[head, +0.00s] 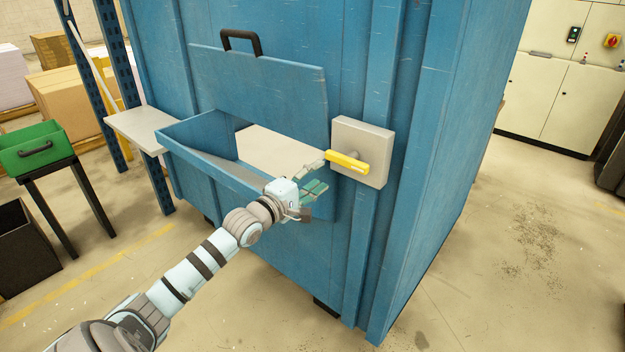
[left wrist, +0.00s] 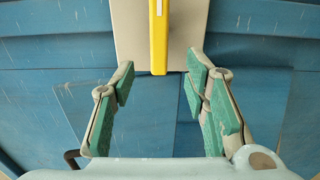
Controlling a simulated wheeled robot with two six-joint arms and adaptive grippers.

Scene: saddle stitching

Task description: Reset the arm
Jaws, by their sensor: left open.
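My left arm reaches in from the lower left in the head view. Its gripper (head: 318,176) is open and empty in front of the blue machine, just left of and below a yellow lever (head: 348,162). The lever sits on a grey plate (head: 374,137) on the machine's front and lies nearly level. In the left wrist view the spread fingers (left wrist: 158,108) have green pads, and the yellow lever (left wrist: 158,40) lies beyond them, between their lines, with no visible contact. My right gripper is not in view.
The blue machine (head: 440,120) has a flap (head: 265,85) with a black handle and an opening below it. A grey side shelf (head: 140,128) sticks out at left. A green bin (head: 36,148) stands on a black stand.

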